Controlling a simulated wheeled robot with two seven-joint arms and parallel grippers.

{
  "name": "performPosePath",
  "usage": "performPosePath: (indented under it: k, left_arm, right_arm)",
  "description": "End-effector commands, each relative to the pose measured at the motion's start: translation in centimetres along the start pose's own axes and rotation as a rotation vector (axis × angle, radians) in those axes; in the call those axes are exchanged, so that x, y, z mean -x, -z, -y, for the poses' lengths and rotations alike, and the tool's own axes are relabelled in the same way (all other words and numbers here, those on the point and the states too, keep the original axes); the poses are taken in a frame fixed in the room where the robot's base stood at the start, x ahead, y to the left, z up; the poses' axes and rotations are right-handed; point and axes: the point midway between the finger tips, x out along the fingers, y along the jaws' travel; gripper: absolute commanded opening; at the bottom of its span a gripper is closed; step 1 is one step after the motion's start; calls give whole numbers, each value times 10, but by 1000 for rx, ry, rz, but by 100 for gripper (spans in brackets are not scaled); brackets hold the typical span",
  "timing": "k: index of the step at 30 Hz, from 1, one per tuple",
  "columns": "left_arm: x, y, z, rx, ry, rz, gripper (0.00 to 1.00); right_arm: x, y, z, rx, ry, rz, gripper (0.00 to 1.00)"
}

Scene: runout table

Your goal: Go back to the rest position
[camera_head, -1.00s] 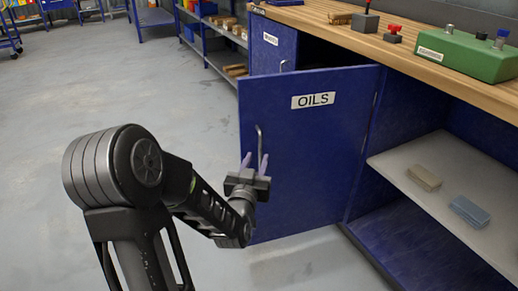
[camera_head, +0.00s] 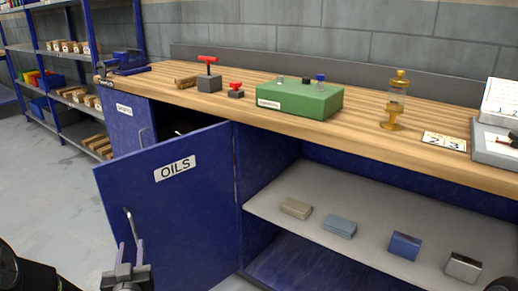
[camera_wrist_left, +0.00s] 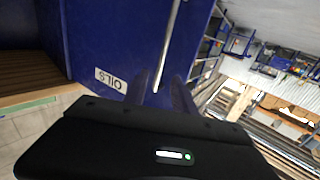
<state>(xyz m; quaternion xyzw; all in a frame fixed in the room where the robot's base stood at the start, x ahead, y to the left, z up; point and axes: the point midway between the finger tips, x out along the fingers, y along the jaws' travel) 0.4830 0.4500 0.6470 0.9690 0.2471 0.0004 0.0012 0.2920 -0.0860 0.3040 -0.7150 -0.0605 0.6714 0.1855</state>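The blue cabinet door labelled OILS (camera_head: 180,205) stands swung open at the lower left of the head view. Its silver bar handle (camera_head: 130,226) is upright near the free edge. My left gripper (camera_head: 130,249) is at the bottom left of the head view, fingers apart, close to the lower end of the handle. In the left wrist view the two fingers (camera_wrist_left: 160,88) are apart, with the door handle (camera_wrist_left: 172,35) running down towards the gap between them. I cannot tell whether they touch it. My right gripper is not in view.
The open cabinet's shelf (camera_head: 270,208) holds several small boxes. On the wooden bench top (camera_head: 220,98) stand a green box (camera_head: 300,100), a brass oiler (camera_head: 394,105) and red-handled tools. A stocked blue rack (camera_head: 62,75) is at the left; clear floor lies before it.

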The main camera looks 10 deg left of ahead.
Motion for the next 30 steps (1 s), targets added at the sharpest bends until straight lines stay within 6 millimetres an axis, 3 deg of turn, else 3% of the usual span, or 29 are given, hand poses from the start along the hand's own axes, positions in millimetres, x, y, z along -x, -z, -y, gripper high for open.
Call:
performPosePath:
  k: [4, 7, 10, 13, 18, 21, 30]
  left_arm:
    - [0, -14, -3, 28, -12, 58, 32]
    - [3, -42, -7, 68, -25, 173, 32]
    - [15, -95, -23, 126, -54, 365, 32]
    - [42, -155, -57, 183, -110, 584, 32]
    - [122, -246, -128, 234, -227, 978, 32]
    - [177, -283, -161, 226, -290, 1178, 32]
    - [316, -339, -216, 86, -466, 1537, 32]
  right_arm:
    - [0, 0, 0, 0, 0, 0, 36]
    - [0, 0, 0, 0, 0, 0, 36]
    - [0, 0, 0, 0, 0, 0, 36]
    - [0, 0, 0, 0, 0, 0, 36]
    - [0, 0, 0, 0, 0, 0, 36]
    - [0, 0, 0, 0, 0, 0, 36]
    - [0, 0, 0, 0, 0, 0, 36]
